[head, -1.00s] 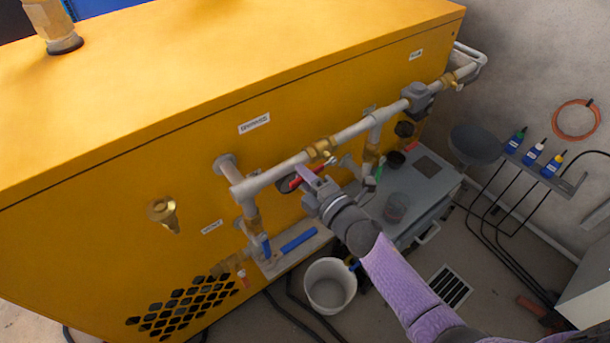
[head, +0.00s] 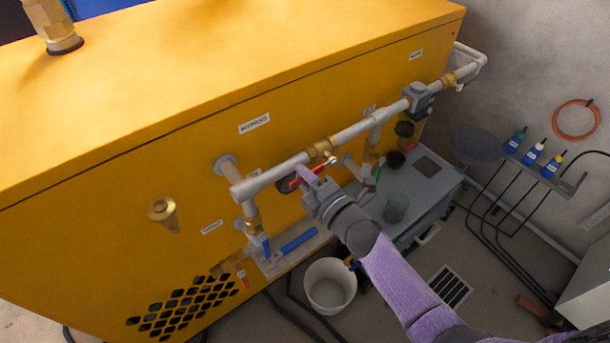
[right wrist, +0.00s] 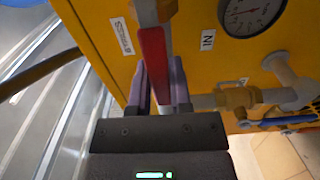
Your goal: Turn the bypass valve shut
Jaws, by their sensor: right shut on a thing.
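The bypass valve (head: 322,149) is a brass body on the grey horizontal pipe in front of the yellow cabinet, below a white label. Its red lever (head: 322,168) runs beside and just below the pipe, roughly along it. My right gripper (head: 298,178) is shut on the red lever. In the right wrist view the red lever (right wrist: 152,62) passes between the two purple fingers (right wrist: 160,90) of the right gripper. The fingers partly hide the lever in the head view. My left gripper is not in view.
A grey pipe (head: 272,177) with elbows and other valves runs along the cabinet (head: 150,130). A pressure gauge (right wrist: 250,12) shows in the right wrist view. A white bucket (head: 330,285) and a grey unit (head: 425,190) stand below. Bottles (head: 533,153) sit on a shelf at right.

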